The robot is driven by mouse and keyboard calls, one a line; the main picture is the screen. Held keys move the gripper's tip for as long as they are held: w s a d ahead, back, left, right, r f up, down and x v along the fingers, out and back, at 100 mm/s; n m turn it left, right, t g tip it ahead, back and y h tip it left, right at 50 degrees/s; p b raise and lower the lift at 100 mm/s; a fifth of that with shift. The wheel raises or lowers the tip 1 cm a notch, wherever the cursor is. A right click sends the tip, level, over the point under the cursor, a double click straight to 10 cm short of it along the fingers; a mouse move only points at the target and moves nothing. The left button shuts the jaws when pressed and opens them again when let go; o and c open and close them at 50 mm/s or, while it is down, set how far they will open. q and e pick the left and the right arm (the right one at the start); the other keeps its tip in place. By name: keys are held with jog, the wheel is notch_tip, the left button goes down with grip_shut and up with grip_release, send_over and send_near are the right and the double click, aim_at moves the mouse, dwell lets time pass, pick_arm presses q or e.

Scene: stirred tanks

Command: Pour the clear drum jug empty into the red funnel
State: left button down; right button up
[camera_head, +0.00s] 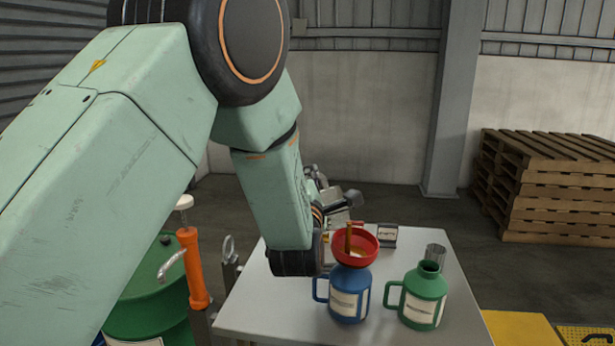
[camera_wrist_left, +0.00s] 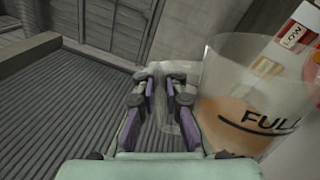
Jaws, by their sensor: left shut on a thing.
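The clear drum jug (camera_wrist_left: 245,100) shows large in the left wrist view, tilted, with amber liquid against its wall near a FULL mark. My left gripper (camera_wrist_left: 165,98) is shut on its clear handle. In the head view my left arm hides most of the jug, and the gripper (camera_head: 335,205) shows partly beyond the forearm. The red funnel (camera_head: 372,240) sits in the top of a blue jug (camera_head: 349,300) on the table. A brown-amber stream runs down into the funnel. My right gripper is not in view.
A small labelled box (camera_head: 387,236) is behind the funnel. A green drum (camera_head: 150,300) with an orange pump (camera_head: 193,270) stands left of the table (camera_head: 270,305).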

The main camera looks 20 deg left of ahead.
pick_arm(q)
jog(key=shift+w+d+r+m+h+p, duration=0.2)
jog(key=shift+d+r+m+p, duration=0.15)
jog(key=shift+d+m, duration=0.4)
jog(key=shift+w+d+r+m+h+p, duration=0.1)
jog(key=shift+w+d+r+m+p, duration=0.2)
jog(key=shift+d+m, duration=0.5)
jog(key=shift+w+d+r+m+h+p, duration=0.1)
jog(key=shift+d+r+m+p, duration=0.2)
jog(key=shift+d+r+m, duration=0.35)
jog(key=shift+w+d+r+m+h+p, duration=0.15)
jog(key=shift+d+m+h+p, duration=0.1)
jog(key=shift+d+m, duration=0.4)
jog(key=shift+w+d+r+m+h+p, duration=0.2)
jog(key=shift+d+m+p, duration=0.1)
jog(key=shift+d+m, duration=0.35)
jog(key=shift+w+d+r+m+h+p, duration=0.15)
jog(key=shift+d+m+p, duration=0.1)
jog(key=shift+d+m, duration=0.4)
jog(key=shift+a+f, duration=0.1)
jog(key=shift+a, duration=0.05)
dwell(1.1)
